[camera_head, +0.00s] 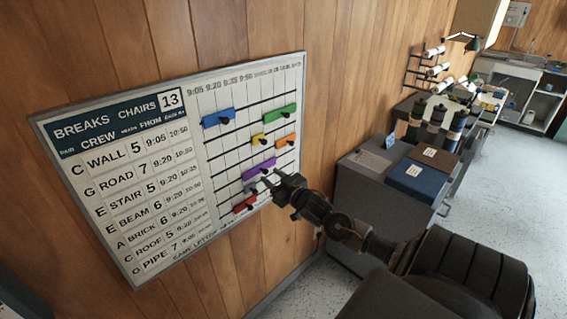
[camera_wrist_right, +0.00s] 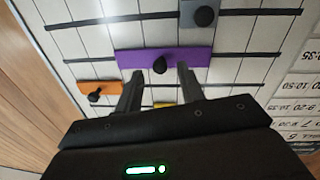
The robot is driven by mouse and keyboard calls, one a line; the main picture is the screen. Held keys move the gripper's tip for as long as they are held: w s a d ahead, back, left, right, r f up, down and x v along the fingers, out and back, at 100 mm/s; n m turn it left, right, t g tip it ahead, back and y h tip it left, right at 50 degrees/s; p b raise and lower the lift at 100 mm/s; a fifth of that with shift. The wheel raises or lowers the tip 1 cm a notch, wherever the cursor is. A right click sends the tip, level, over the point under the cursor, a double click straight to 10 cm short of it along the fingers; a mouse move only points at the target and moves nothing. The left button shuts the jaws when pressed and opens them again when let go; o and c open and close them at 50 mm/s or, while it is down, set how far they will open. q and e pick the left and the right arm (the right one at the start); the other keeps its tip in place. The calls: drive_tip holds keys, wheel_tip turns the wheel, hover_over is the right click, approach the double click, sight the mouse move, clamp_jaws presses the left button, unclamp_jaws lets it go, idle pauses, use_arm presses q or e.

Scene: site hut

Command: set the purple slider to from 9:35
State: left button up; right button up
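The wall board (camera_head: 150,170) carries a grid with time headings along its top and coloured sliders on dark horizontal rails. The purple slider (camera_head: 259,169) is on a rail in the lower middle of the grid. My right gripper (camera_head: 276,180) is at the board just below and right of it. In the right wrist view, the purple slider (camera_wrist_right: 195,57) has a dark knob (camera_wrist_right: 160,65) between my two spread fingertips, with gaps on both sides. My right gripper (camera_wrist_right: 160,72) is open. Whether the fingertips reach the knob's depth is unclear. My left gripper is out of view.
Other sliders are blue (camera_head: 215,118), green (camera_head: 281,114), yellow (camera_head: 259,140), orange (camera_head: 286,141), grey (camera_head: 250,187) and red (camera_head: 244,204). The grey slider (camera_wrist_right: 200,14) is close to the purple one. A grey cabinet (camera_head: 370,190) with boxes stands right of the board.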

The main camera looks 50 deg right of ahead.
drive_tip(key=s+b, duration=0.1)
drive_tip(key=s, duration=0.7)
drive_tip(key=shift+a, duration=0.4)
